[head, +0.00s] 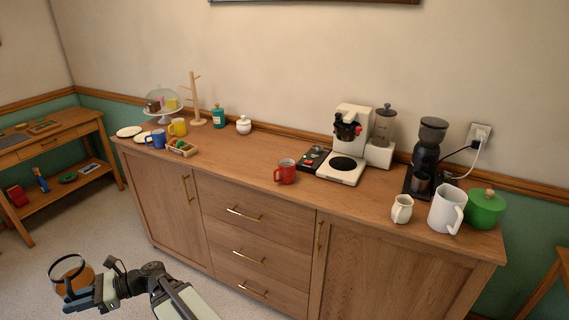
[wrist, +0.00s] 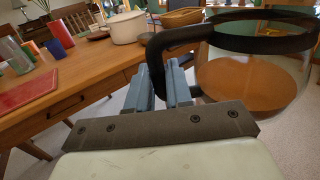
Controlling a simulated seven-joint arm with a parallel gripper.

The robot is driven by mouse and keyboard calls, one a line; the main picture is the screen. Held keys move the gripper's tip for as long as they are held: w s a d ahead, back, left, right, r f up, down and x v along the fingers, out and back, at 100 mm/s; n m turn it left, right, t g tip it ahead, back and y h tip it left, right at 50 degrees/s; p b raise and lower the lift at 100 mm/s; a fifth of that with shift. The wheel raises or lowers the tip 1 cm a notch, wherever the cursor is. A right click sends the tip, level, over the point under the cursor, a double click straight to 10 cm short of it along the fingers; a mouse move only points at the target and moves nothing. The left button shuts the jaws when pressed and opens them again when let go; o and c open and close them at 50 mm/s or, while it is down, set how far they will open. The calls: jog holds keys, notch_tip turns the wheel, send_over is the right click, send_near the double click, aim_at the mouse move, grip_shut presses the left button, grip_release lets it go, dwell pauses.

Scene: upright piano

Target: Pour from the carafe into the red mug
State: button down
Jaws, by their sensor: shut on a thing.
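The glass carafe (head: 70,268) is at the lower left of the head view, held off the sideboard over the floor. My gripper (head: 98,287) is shut on its handle. In the wrist view my gripper's fingers (wrist: 172,85) close on the black handle of the carafe (wrist: 255,75). Brown liquid shows in the carafe, which looks about upright. The mug is well to the right of the carafe and farther back. The inside of the mug is hard to make out.
The sideboard top (head: 240,160) is clear left of the mug. The coffee machine (head: 347,150), grinder (head: 427,150), small cream jug (head: 402,208), white pitcher (head: 445,208) and green pot (head: 486,209) stand right. Another wooden table (wrist: 90,75) fills the wrist view's left.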

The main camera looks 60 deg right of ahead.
jog(key=shift+d, duration=0.1)
jog(key=s+d+r+m+t+h, duration=0.1)
jog(key=s+d+m+t+h, duration=0.15)
jog(key=d, duration=0.75)
jog(key=s+d+r+m+t+h, duration=0.15)
jog(key=s+d, duration=0.25)
jog(key=d, duration=0.6)
jog(key=s+d+r+m+t+h, duration=0.1)
jog(key=s+d+r, duration=0.15)
jog(key=d, duration=0.75)
jog(key=s+d+r+m+t+h, duration=0.2)
jog(key=s+d+h, duration=0.4)
jog(key=s+d, duration=1.3)
jog(key=shift+s+d+r+m+h, duration=0.4)
jog(key=shift+s+m, duration=0.6)
jog(key=shift+s, duration=1.1)
jog(key=shift+r, duration=0.1)
